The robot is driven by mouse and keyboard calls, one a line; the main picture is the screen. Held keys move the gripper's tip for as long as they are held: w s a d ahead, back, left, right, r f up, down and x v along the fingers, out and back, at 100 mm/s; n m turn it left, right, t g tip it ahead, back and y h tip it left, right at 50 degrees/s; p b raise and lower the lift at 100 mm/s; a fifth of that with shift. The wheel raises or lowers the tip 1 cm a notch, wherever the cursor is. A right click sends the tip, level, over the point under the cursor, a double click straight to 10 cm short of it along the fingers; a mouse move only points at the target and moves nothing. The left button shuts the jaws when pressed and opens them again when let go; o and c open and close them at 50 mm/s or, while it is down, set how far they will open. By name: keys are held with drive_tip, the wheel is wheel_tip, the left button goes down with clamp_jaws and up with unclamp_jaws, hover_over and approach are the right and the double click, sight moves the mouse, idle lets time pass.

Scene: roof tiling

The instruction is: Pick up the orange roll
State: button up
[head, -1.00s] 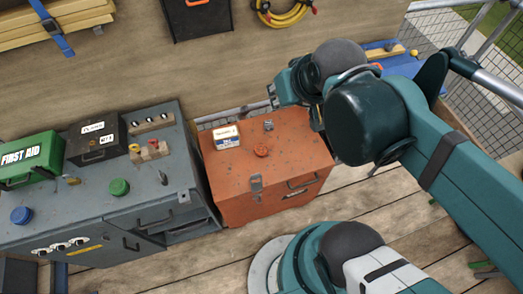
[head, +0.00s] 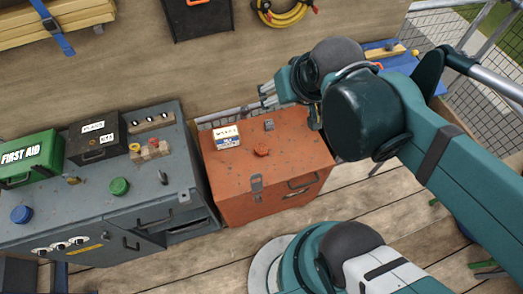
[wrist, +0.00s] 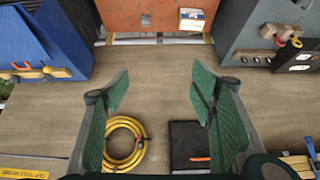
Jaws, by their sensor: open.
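The orange roll (head: 262,151) is a small, short, round piece on top of the orange-red metal chest (head: 225,172) in the head view. It is close in colour to the chest. In the wrist view the chest (wrist: 125,18) shows only at the top edge, and I cannot see the roll there. My gripper (head: 263,96) is behind and above the roll in the head view, apart from it. In the wrist view my gripper (wrist: 162,82) has its two green fingers wide apart with nothing between them, facing the wooden wall.
A small labelled box (head: 226,136) and a small grey metal piece (head: 268,125) share the chest top near the roll. A grey cabinet (head: 80,215) with several items stands at left. A blue box (wrist: 45,45) is at the wrist view's left. A yellow coil (wrist: 125,143) hangs on the wall.

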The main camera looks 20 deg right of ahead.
drive_tip(key=x, duration=0.2)
drive_tip(key=m+g+b, duration=0.7)
drive_tip(key=m+b, duration=0.4)
drive_tip(key=m, duration=0.9)
hover_over(262, 148)
wheel_tip(262, 148, down, 41)
drive_tip(key=shift+r, duration=0.1)
drive_tip(key=shift+s+f, duration=0.15)
drive_tip(key=shift+f, duration=0.55)
drive_tip(key=shift+f, duration=1.3)
drive_tip(key=shift+f+b, duration=0.1)
drive_tip(key=shift+b, duration=0.2)
